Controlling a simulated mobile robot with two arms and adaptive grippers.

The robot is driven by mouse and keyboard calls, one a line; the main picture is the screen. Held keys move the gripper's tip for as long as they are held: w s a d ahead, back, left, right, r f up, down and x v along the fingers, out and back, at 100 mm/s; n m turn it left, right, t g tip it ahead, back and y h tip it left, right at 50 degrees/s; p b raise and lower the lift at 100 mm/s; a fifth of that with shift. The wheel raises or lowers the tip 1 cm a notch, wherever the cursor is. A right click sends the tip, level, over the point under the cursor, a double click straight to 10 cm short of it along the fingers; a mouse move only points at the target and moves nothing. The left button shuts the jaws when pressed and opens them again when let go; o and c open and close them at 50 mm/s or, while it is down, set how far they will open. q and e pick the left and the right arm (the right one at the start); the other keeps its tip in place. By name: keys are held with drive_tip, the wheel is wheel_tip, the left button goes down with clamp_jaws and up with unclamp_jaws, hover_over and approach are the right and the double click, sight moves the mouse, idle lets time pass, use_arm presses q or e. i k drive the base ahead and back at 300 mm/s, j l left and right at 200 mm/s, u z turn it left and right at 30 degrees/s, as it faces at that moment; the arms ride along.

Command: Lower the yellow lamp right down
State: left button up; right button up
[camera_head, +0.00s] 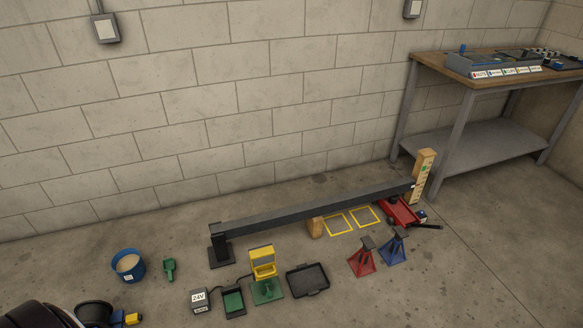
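The yellow lamp (263,261) stands on the floor in the head view, just in front of the long dark beam. It looks like a yellow frame with a raised upper part, on a green base (266,291). Its upper part rises a little above the base. A cable runs near it from the left. Neither of my grippers can be made out in this view, and nothing is seen touching the lamp.
The dark beam (310,210) runs behind the lamp. A black tray (307,280) lies to the lamp's right, a green-topped pad (233,301) and 24V box (200,301) to its left. Red (362,258) and blue stands (393,249) are farther right. Front right floor is clear.

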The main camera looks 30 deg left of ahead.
sight(262, 259)
drive_tip(key=u, duration=1.1)
